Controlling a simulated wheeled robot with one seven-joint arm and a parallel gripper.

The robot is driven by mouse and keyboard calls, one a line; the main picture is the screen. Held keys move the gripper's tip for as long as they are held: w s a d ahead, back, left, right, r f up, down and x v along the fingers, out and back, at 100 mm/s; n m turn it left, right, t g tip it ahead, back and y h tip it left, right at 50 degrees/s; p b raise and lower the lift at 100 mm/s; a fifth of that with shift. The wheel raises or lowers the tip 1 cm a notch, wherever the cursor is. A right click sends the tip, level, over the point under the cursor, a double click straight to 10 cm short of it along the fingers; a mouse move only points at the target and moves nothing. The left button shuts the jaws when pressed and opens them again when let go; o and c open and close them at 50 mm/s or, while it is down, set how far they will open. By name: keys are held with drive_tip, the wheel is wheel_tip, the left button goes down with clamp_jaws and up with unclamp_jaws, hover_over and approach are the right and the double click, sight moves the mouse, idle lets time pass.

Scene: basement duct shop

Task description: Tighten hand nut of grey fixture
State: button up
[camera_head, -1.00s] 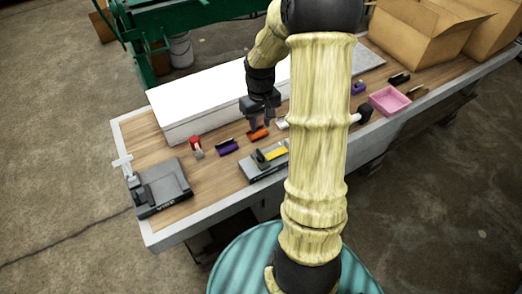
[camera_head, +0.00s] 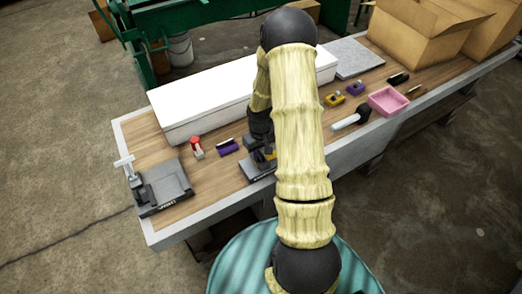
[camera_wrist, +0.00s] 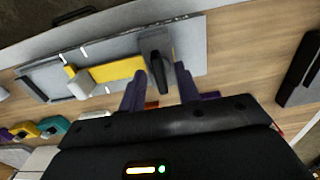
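The grey fixture (camera_head: 256,176) lies near the bench's front edge, mostly hidden by my arm in the head view. In the wrist view, the grey fixture (camera_wrist: 190,33) is a flat plate with a yellow bar (camera_wrist: 112,70), a pale block (camera_wrist: 80,84) and an upright black part (camera_wrist: 157,62). I cannot tell surely whether this black part is the hand nut. My gripper (camera_wrist: 157,78) is open, with its two dark purple fingers apart. The black part shows between and beyond the fingertips; contact is not clear. An orange-red bit (camera_wrist: 152,105) shows between the fingers near the gripper body.
A grey vise (camera_head: 165,190) stands at the bench's left end. A red-topped part (camera_head: 196,147) and a purple part (camera_head: 227,147) lie left of my gripper. A long white box (camera_head: 205,105) stands behind. A pink tray (camera_head: 388,101) and cardboard boxes (camera_head: 425,35) are right.

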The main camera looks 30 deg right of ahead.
clamp_jaws()
